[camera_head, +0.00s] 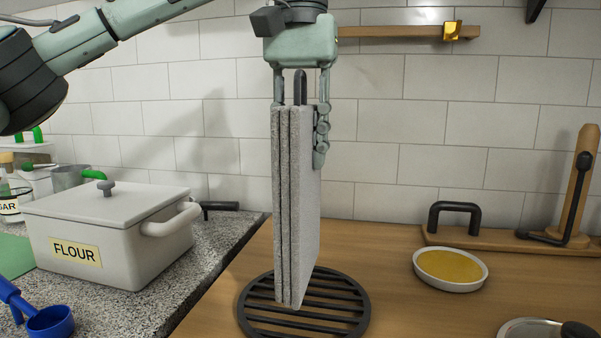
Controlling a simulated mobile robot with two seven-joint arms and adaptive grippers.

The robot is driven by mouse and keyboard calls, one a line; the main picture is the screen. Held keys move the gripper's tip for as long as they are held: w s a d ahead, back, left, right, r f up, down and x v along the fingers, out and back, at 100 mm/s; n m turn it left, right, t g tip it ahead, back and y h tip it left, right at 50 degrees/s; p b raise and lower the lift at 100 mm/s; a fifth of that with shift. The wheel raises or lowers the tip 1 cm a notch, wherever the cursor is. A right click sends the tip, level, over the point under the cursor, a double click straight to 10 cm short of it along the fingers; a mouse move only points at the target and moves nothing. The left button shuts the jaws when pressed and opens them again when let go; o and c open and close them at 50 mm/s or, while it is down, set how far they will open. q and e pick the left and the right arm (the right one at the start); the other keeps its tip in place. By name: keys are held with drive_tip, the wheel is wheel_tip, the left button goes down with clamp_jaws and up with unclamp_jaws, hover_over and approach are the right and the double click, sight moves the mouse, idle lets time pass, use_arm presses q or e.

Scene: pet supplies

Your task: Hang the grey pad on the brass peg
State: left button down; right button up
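The grey pad (305,215) hangs upright and edge-on from my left gripper (299,125), near the middle of the view. A dark loop (300,86) stands up from its top edge, between the fingers. The right-hand finger presses on the pad's broad face; the tip of the other finger is hidden. The brass peg (452,31) is on a wooden rail (400,32) on the tiled wall, to the upper right of the pad, and is bare. The pad is apart from it. My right gripper is out of view.
A round black slatted trivet (345,316) lies under the pad. A white flour box (110,232) stands on the stone counter at left. A yellow-filled dish (450,270) and a wooden stand (577,185) are at right. Wood surface (400,310) between trivet and dish is clear.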

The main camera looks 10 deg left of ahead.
sight(301, 76)
use_arm(q)
drive_tip(key=shift+f, duration=1.9)
drive_tip(key=shift+a, duration=0.1)
drive_tip(key=shift+f, duration=0.15)
drive_tip(key=c, duration=1.2)
unclamp_jaws()
wheel_tip(301, 76, up, 12)
drive_tip(key=shift+r, duration=0.2)
